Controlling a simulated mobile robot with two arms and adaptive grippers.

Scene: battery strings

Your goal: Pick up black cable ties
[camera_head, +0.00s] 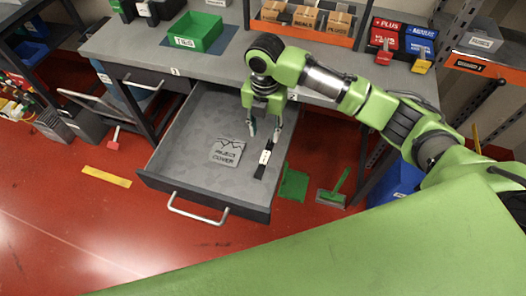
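The black cable ties (261,170), a short dark bundle with a white band, lie in the open grey drawer (205,120) near its right side. My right gripper (264,131) points down into the drawer, just behind the far end of the bundle. Its two fingers are spread with a gap between them, and nothing is clearly held. Whether the fingertips touch the bundle cannot be told. My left gripper is not in view.
A green labelled bin (195,32) stands on the workbench (140,45). An orange rack of boxes (305,30) and red (387,38) and blue (420,42) bins stand farther right.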

